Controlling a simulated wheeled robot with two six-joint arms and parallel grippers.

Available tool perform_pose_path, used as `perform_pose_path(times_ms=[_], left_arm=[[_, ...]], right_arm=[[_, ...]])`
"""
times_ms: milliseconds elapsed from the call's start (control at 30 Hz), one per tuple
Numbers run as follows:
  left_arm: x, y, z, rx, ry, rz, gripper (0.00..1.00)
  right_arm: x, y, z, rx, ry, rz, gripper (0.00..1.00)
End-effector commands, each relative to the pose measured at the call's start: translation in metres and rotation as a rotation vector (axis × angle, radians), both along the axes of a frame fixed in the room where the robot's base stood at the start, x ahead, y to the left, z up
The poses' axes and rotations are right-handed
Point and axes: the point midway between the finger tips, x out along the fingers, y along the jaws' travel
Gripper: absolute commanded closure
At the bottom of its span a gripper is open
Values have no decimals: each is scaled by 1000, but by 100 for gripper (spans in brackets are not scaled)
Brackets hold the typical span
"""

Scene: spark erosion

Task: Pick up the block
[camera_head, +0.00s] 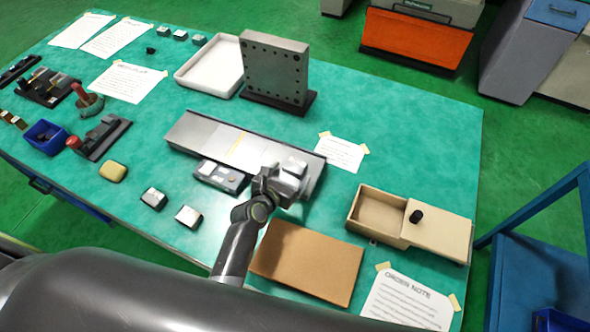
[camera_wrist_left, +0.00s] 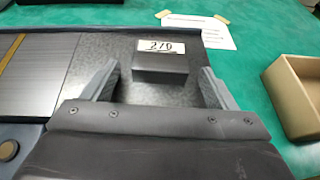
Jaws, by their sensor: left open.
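The block (camera_wrist_left: 161,64) is small and dark grey with a white label reading what looks like 270. It sits on the right end of a grey metal plate (camera_wrist_left: 100,50). In the head view the block (camera_head: 295,166) shows its light top just beyond my left gripper (camera_head: 284,178). In the left wrist view my left gripper (camera_wrist_left: 158,84) is open. Its fingers are to either side of the block and a little nearer than it, with a gap on each side. Nothing is held. My right gripper is not in view.
A brown board (camera_head: 308,262) lies in front of the plate, and an open wooden box (camera_head: 440,230) stands at the right. A thick metal plate stands upright (camera_head: 275,68) behind. Two small blocks (camera_head: 188,215) lie at the left. Green table is clear at the back right.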

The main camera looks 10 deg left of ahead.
Motion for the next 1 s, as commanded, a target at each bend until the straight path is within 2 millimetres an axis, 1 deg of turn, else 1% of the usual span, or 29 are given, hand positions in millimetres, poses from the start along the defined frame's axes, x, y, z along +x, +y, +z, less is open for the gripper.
perform_pose_path(times_ms=[33, 267, 367, 833, 1000], left_arm=[[3, -1, -2, 1, 0, 0, 20], [4, -1, -1, 1, 1, 1, 20], [4, -1, -1, 1, 1, 1, 30], [4, -1, 1, 0, -4, 2, 92], [4, -1, 1, 0, -4, 2, 92]], right_arm=[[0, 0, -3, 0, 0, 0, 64], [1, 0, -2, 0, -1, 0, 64], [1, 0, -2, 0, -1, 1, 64], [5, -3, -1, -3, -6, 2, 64], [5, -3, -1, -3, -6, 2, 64]])
